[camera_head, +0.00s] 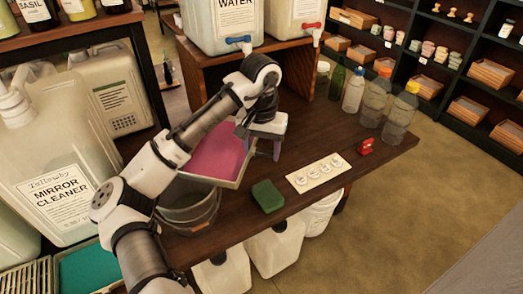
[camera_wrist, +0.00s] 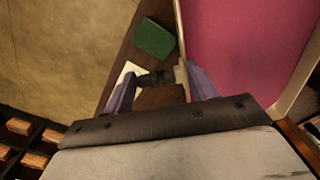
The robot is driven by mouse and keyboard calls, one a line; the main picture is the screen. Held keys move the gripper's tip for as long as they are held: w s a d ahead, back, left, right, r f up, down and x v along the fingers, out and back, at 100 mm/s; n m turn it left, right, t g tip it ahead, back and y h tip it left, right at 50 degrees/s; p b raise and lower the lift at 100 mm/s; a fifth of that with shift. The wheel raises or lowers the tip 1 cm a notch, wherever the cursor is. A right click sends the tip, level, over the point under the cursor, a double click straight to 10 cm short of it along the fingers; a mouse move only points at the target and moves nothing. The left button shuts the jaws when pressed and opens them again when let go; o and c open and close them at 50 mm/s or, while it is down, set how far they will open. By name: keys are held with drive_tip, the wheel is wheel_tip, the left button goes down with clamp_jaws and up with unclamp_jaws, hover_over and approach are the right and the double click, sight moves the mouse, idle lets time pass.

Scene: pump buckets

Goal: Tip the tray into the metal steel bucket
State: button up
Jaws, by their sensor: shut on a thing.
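The tray (camera_head: 219,156) has a pink inside and a pale rim. It is held tilted over the table, its near end low by the bucket. The metal steel bucket (camera_head: 189,205) is grey with a thin handle and stands at the table's left edge, partly hidden by my arm and the tray. My gripper (camera_head: 268,150) is at the tray's right side. In the wrist view the tray (camera_wrist: 240,45) fills the upper right, and my gripper (camera_wrist: 160,85) has its purple fingers shut on the tray's edge. The bucket's inside looks empty where it shows.
A green sponge (camera_head: 267,196) and a card with round pieces (camera_head: 319,173) lie on the table. A red object (camera_head: 366,146) and several bottles (camera_head: 354,91) stand farther right. Water containers (camera_head: 222,22) sit on a wooden stand behind. Mirror cleaner jugs (camera_head: 60,170) are at left.

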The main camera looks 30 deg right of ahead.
drive_tip(key=shift+a+r+h+b, duration=0.15)
drive_tip(key=shift+r+h+b, duration=0.45)
drive_tip(key=shift+r+b, duration=0.45)
drive_tip(key=shift+a+r+h+b, duration=0.25)
drive_tip(key=shift+r+h+b, duration=0.15)
drive_tip(key=shift+r+b, duration=0.3)
drive_tip(key=shift+r, duration=0.2)
drive_tip(key=shift+r+p, duration=0.25)
drive_tip(key=shift+p, duration=0.25)
drive_tip(key=shift+r+h, duration=0.1)
drive_tip(key=shift+h, duration=0.2)
idle(1.3)
drive_tip(key=shift+s+a+r+h+p, duration=0.1)
drive_tip(key=shift+a+r+h+p, duration=0.1)
drive_tip(key=shift+r+h+p, duration=0.25)
drive_tip(key=shift+a+r+h+p, duration=0.15)
drive_tip(key=shift+a+r+p, duration=0.05)
drive_tip(key=shift+r, duration=0.3)
drive_tip(key=shift+a+r, duration=0.1)
drive_tip(key=shift+r, duration=0.1)
idle(2.0)
